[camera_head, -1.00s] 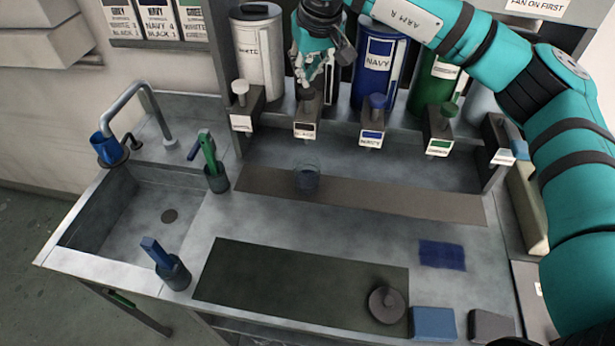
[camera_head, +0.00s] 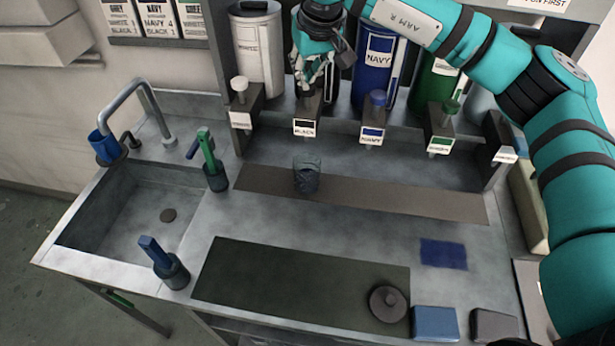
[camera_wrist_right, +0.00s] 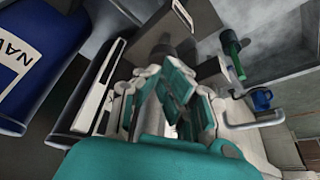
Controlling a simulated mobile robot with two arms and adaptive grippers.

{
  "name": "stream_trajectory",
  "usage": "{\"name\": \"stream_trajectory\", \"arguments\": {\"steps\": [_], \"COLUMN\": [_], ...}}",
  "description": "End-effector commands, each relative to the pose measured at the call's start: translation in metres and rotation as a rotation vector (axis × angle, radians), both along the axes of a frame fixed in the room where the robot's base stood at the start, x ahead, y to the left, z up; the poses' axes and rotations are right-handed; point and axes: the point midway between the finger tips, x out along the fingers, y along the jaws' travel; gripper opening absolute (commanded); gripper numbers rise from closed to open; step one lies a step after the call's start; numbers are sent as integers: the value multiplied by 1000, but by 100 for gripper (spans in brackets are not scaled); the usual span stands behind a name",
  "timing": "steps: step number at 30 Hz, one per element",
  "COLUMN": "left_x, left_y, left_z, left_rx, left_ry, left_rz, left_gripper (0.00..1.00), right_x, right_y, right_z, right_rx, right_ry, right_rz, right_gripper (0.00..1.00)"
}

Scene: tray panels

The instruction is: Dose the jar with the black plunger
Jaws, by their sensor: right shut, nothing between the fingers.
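The glass jar (camera_head: 306,176) stands upright on the brown strip below the dispenser labelled BLACK (camera_head: 304,127). Dark matter shows inside the jar. My right gripper (camera_head: 310,86) is shut and empty, pointing down right over the black dispenser's plunger. The plunger's top is mostly hidden by the fingers, and it looks pressed low. In the right wrist view a dark round piece (camera_wrist_right: 163,50), likely the plunger, shows just beyond the gripper fingers (camera_wrist_right: 172,85). I cannot tell whether they touch. My left gripper is not in view.
White (camera_head: 239,88), navy (camera_head: 377,102) and green (camera_head: 450,107) plungers stand on neighbouring dispensers, with tall canisters behind. A dark mat (camera_head: 290,280) lies in front, with a dark lid (camera_head: 388,303) on it. A blue cloth (camera_head: 443,254) lies right. The sink (camera_head: 130,215) is left.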

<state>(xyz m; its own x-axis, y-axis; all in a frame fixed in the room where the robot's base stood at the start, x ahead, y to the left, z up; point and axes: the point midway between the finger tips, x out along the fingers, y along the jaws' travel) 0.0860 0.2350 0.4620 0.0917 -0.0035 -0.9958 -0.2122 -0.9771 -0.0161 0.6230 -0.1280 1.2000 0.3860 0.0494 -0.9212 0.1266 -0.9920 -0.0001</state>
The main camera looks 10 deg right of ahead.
Motion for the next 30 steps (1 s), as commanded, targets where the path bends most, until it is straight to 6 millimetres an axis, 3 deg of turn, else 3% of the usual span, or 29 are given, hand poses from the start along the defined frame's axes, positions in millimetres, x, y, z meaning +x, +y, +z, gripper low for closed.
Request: {"name": "stream_trajectory", "arguments": {"steps": [30], "left_x": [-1], "left_y": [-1], "left_z": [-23], "left_rx": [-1], "left_ry": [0], "left_rz": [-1], "left_gripper": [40], "right_x": [-1], "right_y": [-1], "right_z": [-35], "right_rx": [-4], "right_ry": [6], "right_rz": [-1], "right_gripper": [0]}}
